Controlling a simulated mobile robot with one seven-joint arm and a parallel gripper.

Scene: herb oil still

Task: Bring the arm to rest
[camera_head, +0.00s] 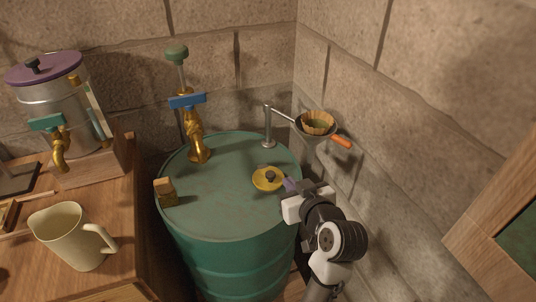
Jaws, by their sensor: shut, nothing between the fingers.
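My gripper (289,184) is at the right side of the green drum's top. Its small purplish fingertips are shut and empty. They point left, close to a yellow lid with a dark knob (264,182) that lies on the drum. Whether the fingertips touch the lid I cannot tell. My arm comes up from the bottom right, bent, with a black joint and white links. The green drum (228,226) stands in the corner of the stone walls.
A brass tap with a blue handle (187,101) rises behind the drum. A funnel with a paper filter (318,123) sits in a stand at right. A wooden block (166,192) is on the drum's left edge. A cream jug (69,238) and metal urn (58,102) stand left. A wooden-framed board (492,208) is at right.

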